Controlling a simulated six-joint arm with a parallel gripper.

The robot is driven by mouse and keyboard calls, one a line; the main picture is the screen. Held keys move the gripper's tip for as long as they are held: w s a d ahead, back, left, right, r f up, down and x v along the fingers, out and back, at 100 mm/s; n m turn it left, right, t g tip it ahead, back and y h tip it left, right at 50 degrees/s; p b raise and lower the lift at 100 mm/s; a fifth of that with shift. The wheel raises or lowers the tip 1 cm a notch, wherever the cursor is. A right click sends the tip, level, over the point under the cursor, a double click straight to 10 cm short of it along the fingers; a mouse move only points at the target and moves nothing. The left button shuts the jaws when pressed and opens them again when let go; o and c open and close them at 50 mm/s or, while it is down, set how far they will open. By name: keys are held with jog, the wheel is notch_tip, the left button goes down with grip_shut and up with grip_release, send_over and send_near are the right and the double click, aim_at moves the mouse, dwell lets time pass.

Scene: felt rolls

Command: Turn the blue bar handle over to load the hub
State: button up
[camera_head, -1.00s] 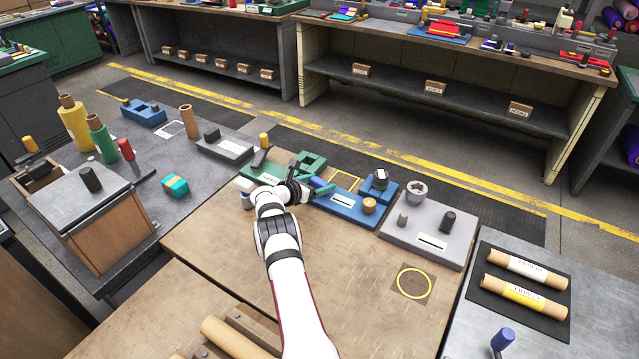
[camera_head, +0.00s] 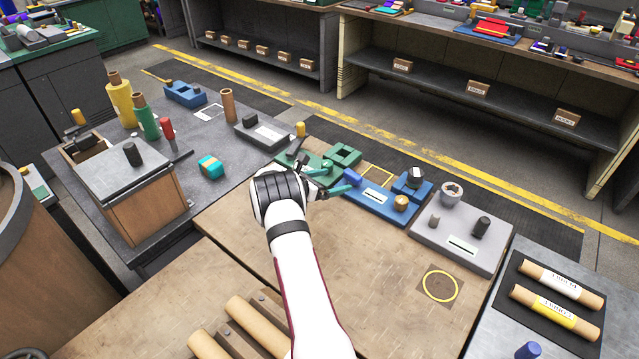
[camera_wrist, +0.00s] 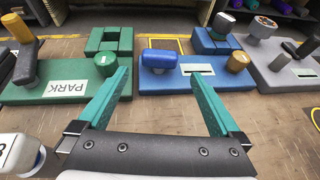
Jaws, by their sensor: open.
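The blue bar handle (camera_wrist: 158,59) lies on the left part of a blue base plate (camera_wrist: 160,82) in the wrist view, on a short post. It also shows in the head view (camera_head: 352,177), partly hidden by a finger. The blue plate carries a white label, a brass-coloured knob (camera_wrist: 238,61) and a blue block at the back with a grey cylinder. I cannot tell which part is the hub. My gripper (camera_wrist: 157,72) is open and empty. Its teal fingers appear on either side of the handle in the wrist view, apart from it; the height gap is unclear.
A green plate marked PARK (camera_wrist: 68,86) with an upright lever is on the left. A grey plate (camera_head: 462,232) with a cup and dark knob is on the right. A yellow ring (camera_head: 440,285) marks the bare wooden bench in front.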

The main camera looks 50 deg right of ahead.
jog(key=v, duration=0.6)
jog(key=shift+c, duration=0.3)
